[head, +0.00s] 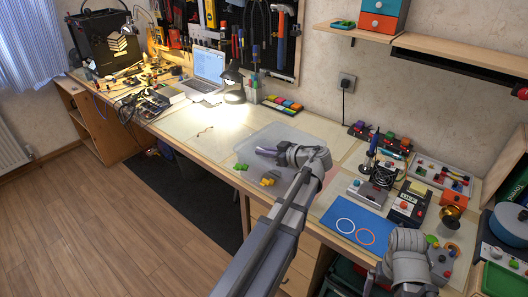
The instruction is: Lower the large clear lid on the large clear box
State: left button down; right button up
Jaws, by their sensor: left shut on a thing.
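A blue mat (352,222) with two rings lies to the right, near electronics. A desk lamp (233,88) and colour blocks (283,104) stand behind. Some bench left of the box is clear.

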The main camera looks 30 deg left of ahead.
pick_arm(q)
jog(key=shift+w+t, duration=0.15)
jog(key=shift+t, duration=0.15)
dwell(0.8)
dwell(0.3)
jog(key=shift+f+b, duration=1.2)
jog(key=shift+f, duration=0.05)
jog(key=c, duration=0.9)
grip_release()
jog(key=shift+o, duration=0.2)
jog(key=shift+d, duration=0.15)
jog(key=p+v, duration=0.2)
jog(key=v, duration=0.4)
jog(key=shift+r, duration=0.15)
jog(key=shift+d+r+p, duration=0.15)
jog(key=shift+d+p, duration=0.15)
jog(key=shift+d, duration=0.45)
